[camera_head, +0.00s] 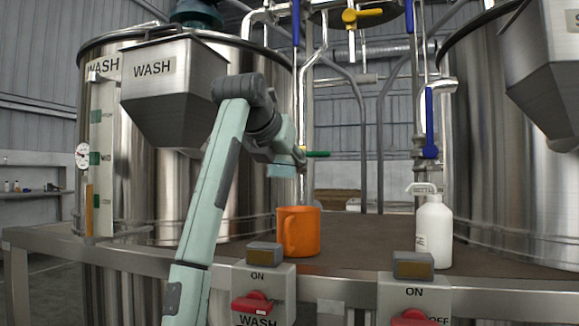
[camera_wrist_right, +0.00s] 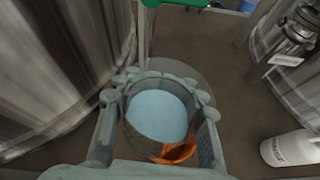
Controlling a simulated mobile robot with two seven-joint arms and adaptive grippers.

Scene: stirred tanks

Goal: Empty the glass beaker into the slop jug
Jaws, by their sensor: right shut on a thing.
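My right gripper (camera_head: 286,160) is above the orange slop jug (camera_head: 303,232), which stands upright on the brown deck with its handle to the left. In the wrist view my right gripper (camera_wrist_right: 158,125) is shut around the glass beaker (camera_wrist_right: 155,112), whose round inside looks pale blue. I cannot tell for sure whether that is liquid. Part of the orange jug (camera_wrist_right: 178,153) shows below the beaker. In the head view the beaker is hard to make out among the fingers. My left gripper is in neither view.
A white bottle (camera_head: 434,232) stands on the deck to the right of the jug. Steel tanks (camera_head: 262,130) rise on both sides. A green valve handle (camera_head: 317,154) is close to the gripper. Switch boxes (camera_head: 264,290) line the front edge.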

